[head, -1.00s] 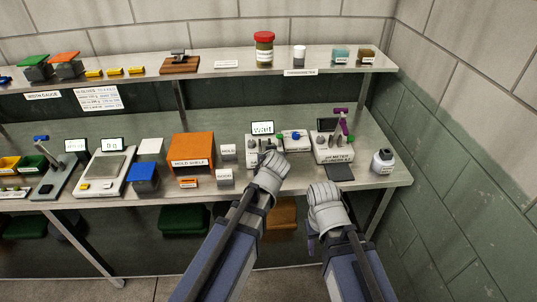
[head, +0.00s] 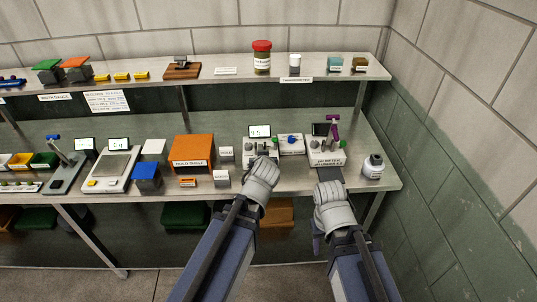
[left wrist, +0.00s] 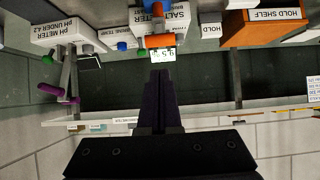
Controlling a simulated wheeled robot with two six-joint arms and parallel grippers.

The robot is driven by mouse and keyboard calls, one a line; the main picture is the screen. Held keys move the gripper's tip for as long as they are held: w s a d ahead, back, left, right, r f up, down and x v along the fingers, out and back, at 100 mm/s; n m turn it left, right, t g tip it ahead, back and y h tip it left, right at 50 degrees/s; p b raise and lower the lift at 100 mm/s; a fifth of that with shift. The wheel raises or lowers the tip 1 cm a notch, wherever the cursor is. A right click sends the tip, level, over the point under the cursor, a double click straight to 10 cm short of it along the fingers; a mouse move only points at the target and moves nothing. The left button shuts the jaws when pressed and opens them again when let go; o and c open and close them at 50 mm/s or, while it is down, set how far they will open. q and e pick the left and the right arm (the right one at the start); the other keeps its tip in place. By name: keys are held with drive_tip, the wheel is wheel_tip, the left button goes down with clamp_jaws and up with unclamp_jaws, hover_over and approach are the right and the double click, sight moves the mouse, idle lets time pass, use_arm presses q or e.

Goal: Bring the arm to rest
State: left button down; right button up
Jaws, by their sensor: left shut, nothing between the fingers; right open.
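My left gripper is shut and empty; its dark fingers (left wrist: 158,82) show in the left wrist view, pointing toward the salt meter (left wrist: 160,26). In the head view the grey left wrist hides the fingers, in front of the salt meter (head: 258,151) on the bench. The salt meter's screen (head: 260,131) shows a number, too small to read surely.
An upper shelf (head: 220,79) runs above. The wall stands at right; floor is free in front.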

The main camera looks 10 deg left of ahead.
use_arm(q)
drive_tip(key=shift+s+d+r, duration=0.15)
drive_tip(key=shift+s+d, duration=0.05)
drive_tip(key=shift+s, duration=0.4)
use_arm(e)
drive_tip(key=shift+s+d+r, duration=0.15)
drive_tip(key=shift+s+d, duration=0.05)
drive_tip(key=shift+d, duration=0.2)
use_arm(q)
drive_tip(key=s+d+f+m+g, duration=0.3)
drive_tip(key=s+d+f+g, duration=0.2)
drive_tip(key=s, duration=0.5)
drive_tip(key=s+d+f+m+g+h, duration=0.1)
drive_tip(key=s+d+f+m+g, duration=0.2)
drive_tip(key=s+d+g, duration=0.3)
drive_tip(key=s+f, duration=0.1)
drive_tip(key=s, duration=0.3)
drive_tip(key=shift+s+f+m+h, duration=0.2)
drive_tip(key=shift+f+m+h, duration=0.1)
drive_tip(key=shift+f+m, duration=0.1)
